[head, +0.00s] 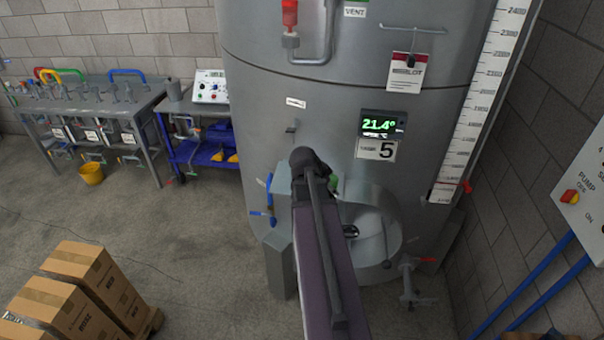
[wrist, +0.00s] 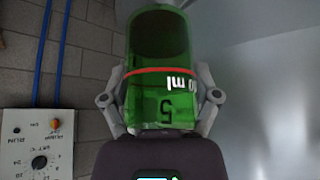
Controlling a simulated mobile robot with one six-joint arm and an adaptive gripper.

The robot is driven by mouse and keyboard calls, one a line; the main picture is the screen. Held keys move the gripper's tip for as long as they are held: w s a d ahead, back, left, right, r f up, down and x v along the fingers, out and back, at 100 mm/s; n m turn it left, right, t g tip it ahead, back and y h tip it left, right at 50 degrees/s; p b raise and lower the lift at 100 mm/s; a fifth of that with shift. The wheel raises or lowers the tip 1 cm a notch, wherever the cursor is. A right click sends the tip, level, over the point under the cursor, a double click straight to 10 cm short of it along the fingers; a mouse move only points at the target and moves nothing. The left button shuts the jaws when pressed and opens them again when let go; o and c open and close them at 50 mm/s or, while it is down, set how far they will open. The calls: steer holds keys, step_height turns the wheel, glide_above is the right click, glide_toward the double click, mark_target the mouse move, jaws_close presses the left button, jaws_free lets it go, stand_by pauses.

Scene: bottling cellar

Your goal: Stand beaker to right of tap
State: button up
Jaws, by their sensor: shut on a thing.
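My gripper (wrist: 160,82) is shut on a green see-through beaker (wrist: 160,45), with one finger on each side. The beaker has a red line and white and dark markings that read upside down in the wrist view. In the head view only a sliver of green (head: 334,183) shows beside my arm, in front of the steel tank; my gripper is hidden there. A blue-handled fitting (head: 268,213) sits at the tank's left side. A red-handled valve (head: 410,282) is low at the right. I cannot tell which is the tap.
The tank (head: 290,130) carries a lit display (head: 382,125) and a round manway (head: 372,215). A pump switch panel (head: 580,190) and blue pipes are at right. Cartons (head: 85,285) stand at lower left, a steel bench (head: 90,105) behind.

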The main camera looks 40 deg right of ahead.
steer(key=shift+s+r, duration=0.1)
steer(key=shift+s, duration=0.1)
steer(key=shift+w+d, duration=0.15)
steer(key=shift+w, duration=0.35)
steer(key=w+d, duration=0.3)
steer(key=w+d+f+b, duration=0.1)
steer(key=w+d, duration=0.2)
steer(key=w, duration=0.1)
steer(key=w+d, duration=0.3)
steer(key=shift+w+d+f, duration=0.15)
steer(key=shift+w+f, duration=0.1)
steer(key=shift+w+d, duration=0.3)
steer(key=shift+w, duration=0.1)
steer(key=shift+w+d+f+b, duration=0.15)
steer(key=shift+f+b, duration=0.15)
steer(key=shift+b, duration=0.15)
steer(key=shift+f+b, duration=1.5)
steer(key=shift+b, duration=0.05)
steer(key=shift+f, duration=0.15)
steer(key=o, duration=1.1)
